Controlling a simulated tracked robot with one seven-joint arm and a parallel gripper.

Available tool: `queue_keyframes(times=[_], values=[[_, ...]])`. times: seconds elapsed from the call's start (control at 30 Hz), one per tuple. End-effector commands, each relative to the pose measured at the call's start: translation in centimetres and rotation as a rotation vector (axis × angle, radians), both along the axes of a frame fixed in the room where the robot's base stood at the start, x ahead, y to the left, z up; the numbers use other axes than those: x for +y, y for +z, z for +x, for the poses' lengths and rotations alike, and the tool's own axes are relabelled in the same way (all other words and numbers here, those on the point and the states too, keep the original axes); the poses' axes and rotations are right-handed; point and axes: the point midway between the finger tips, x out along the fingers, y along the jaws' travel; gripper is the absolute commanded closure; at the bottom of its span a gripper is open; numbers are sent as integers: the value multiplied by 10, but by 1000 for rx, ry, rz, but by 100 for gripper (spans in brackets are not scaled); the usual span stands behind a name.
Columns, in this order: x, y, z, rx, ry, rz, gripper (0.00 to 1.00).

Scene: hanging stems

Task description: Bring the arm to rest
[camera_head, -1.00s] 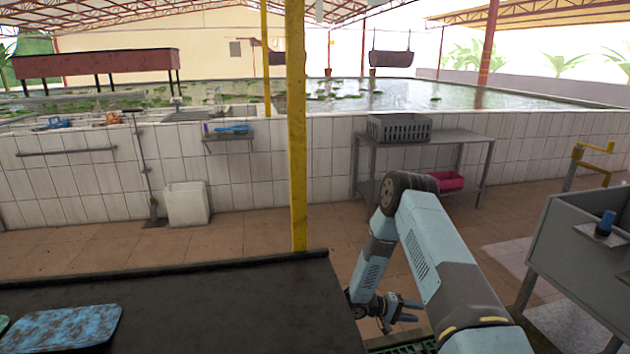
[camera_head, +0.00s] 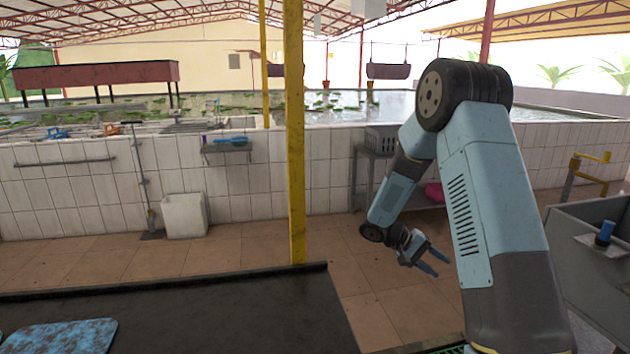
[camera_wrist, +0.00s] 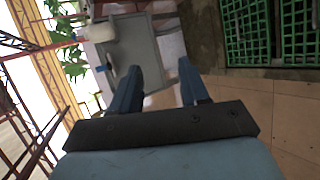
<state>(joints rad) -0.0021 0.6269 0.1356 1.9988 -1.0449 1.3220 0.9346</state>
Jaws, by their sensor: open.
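My gripper (camera_head: 433,262) hangs in the air over the tiled floor, to the right of the yellow post, with its blue fingers apart and nothing between them. My arm is bent, with its elbow high at the right of the head view and its forearm sloping down to the left. In the wrist view my gripper (camera_wrist: 160,85) also shows its two blue fingers spread and empty.
A dark table (camera_head: 230,308) with a blue mat (camera_head: 62,337) lies at the lower left. A yellow post (camera_head: 295,150) stands left of my arm. A grey sink (camera_head: 590,260) is at the right. A crate (camera_head: 380,139) sits behind my arm.

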Motion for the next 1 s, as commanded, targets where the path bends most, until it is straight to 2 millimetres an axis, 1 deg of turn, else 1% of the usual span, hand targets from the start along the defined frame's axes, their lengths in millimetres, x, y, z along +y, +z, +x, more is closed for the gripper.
queue_keyframes(times=[0.03,0.1,0.37,0.5,0.7,1.0], values=[[0,15,-5,-11,-6,20,55],[1,31,-13,-18,-14,49,55],[7,87,-46,-56,-31,170,55],[11,113,-65,-83,-32,237,55],[19,147,-95,-128,-23,334,55],[33,189,-142,-212,9,485,55]])
